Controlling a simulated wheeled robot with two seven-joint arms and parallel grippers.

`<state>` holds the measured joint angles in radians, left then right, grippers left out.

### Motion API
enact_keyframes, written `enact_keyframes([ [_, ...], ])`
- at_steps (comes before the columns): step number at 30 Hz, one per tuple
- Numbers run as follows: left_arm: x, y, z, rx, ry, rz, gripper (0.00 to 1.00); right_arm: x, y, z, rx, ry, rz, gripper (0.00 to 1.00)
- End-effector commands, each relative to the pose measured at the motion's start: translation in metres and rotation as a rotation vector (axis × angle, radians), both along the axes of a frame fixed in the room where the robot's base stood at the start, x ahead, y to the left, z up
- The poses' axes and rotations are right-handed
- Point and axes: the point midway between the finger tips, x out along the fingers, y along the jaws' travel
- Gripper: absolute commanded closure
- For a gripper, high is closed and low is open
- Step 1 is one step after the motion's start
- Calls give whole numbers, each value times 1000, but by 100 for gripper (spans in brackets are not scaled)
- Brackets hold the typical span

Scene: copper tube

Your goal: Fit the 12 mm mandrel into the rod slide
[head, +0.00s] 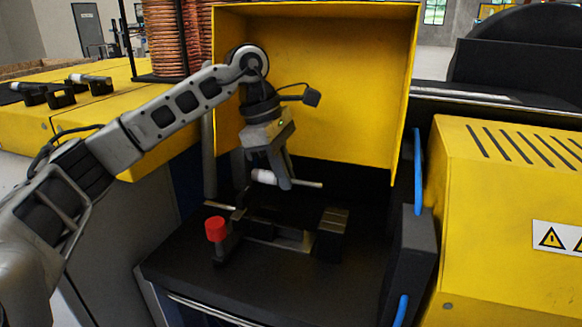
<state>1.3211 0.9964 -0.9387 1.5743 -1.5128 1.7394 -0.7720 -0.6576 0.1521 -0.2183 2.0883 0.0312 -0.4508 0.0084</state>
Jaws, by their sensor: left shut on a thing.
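The mandrel (265,177) has a thick white part at its left and a thin metal rod that sticks out to the right. My left gripper (278,183) is shut on it and holds it roughly level above the dark machine bed. Below it on the bed is a black and metal slide assembly (275,236), with a red knob (216,229) at its left end and a dark block (331,234) at its right. The mandrel is apart from this assembly. A thin rod end (220,206) shows just above the red knob. My right gripper is not in view.
A yellow hood (330,85) stands open behind my left gripper. A yellow housing (500,220) and a dark panel with blue handles (408,255) bound the right. Other white-ended mandrels (90,79) rest in black holders on the yellow bench at left. The bed's front is clear.

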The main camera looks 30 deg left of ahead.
Motion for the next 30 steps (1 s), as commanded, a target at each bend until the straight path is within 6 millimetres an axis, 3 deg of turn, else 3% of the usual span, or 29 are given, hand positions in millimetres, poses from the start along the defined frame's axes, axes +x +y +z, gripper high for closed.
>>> enact_keyframes([
  [6,0,0,1,1,-2,-3,100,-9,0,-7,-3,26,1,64],
  [12,1,-2,2,-3,17,-5,100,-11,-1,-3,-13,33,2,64],
  [20,1,-1,-21,-2,14,-6,100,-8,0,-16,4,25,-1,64],
  [30,1,-1,-52,-1,14,-5,100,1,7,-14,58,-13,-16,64],
])
